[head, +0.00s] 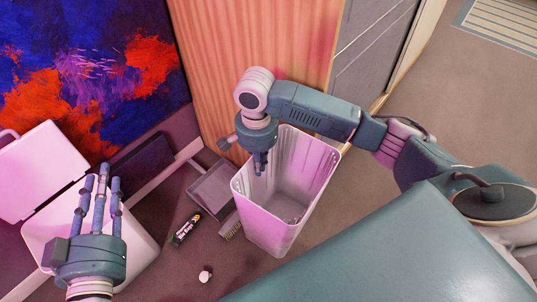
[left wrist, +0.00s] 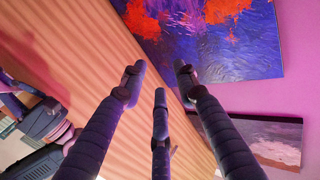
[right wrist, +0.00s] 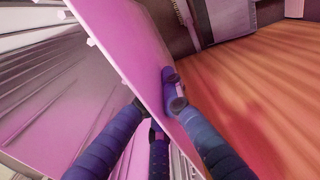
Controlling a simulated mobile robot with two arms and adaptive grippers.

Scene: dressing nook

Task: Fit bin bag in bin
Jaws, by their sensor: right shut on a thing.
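The tall white bin (head: 262,222) stands upright on the floor, its top open. Its inside looks empty. My right gripper (head: 259,168) points down at the bin's left rim. In the right wrist view, its fingers (right wrist: 165,105) are shut with the bin's pale wall (right wrist: 150,60) between them. A small dark packet with a green label (head: 187,228), apparently the bin bags, lies on the floor left of the bin. My left gripper (head: 102,182) is raised at the left, fingers spread and empty; in the left wrist view, nothing is between them (left wrist: 160,85).
A grey dustpan (head: 212,188) and a brush (head: 232,228) lie left of the bin. A small white round item (head: 205,276) is on the floor. A white container with its lid up (head: 38,168) stands behind my left gripper. A wooden panel (head: 250,40) rises behind.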

